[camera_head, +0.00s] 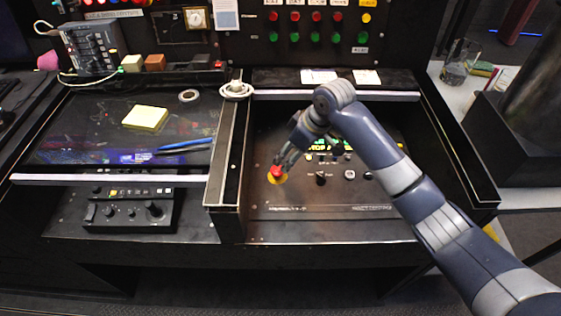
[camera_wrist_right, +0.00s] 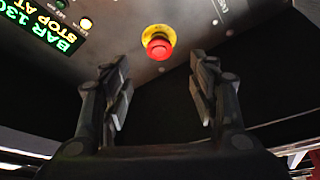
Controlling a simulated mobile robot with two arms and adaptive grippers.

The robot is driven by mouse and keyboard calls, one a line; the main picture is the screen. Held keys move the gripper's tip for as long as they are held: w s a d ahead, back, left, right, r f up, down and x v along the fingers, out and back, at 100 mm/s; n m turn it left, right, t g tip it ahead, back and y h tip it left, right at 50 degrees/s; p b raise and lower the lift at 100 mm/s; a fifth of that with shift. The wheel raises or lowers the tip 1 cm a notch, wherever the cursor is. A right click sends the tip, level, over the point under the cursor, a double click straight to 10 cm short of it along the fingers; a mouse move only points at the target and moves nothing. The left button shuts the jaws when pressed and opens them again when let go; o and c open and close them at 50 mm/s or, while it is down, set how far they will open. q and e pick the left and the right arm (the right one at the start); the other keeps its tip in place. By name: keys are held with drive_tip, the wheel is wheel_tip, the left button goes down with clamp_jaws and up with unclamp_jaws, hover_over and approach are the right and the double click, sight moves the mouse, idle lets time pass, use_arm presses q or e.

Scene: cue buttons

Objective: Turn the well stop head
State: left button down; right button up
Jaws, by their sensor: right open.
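The red stop head (camera_head: 277,173) sits on a yellow ring on the dark sloped panel (camera_head: 300,198), right of the console's middle divider. In the right wrist view the red head (camera_wrist_right: 159,47) shows whole, beyond and between my two fingers. My right gripper (camera_head: 286,156) is just above the head in the head view. In the right wrist view the right gripper (camera_wrist_right: 160,78) has its fingers spread wide with nothing between them. Whether a fingertip touches the head cannot be told. My left gripper is not in view.
A lit text display (camera_head: 330,144), a black knob (camera_head: 321,178) and a white knob (camera_head: 349,174) are right of the head. The raised divider (camera_head: 228,150) stands close on its left. A control box (camera_head: 130,210) and yellow notes (camera_head: 145,117) are farther left.

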sight(278, 169)
drive_tip(key=x, duration=0.5)
drive_tip(key=shift+f, duration=0.3)
drive_tip(key=x, duration=0.3)
drive_tip(key=shift+w+a+f, duration=0.1)
drive_tip(key=shift+w+f, duration=0.05)
drive_tip(key=shift+c, duration=1.3)
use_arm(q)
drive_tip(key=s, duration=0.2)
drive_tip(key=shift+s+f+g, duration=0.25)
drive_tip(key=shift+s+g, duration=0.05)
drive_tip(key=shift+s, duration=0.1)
use_arm(e)
drive_tip(key=c, duration=0.8)
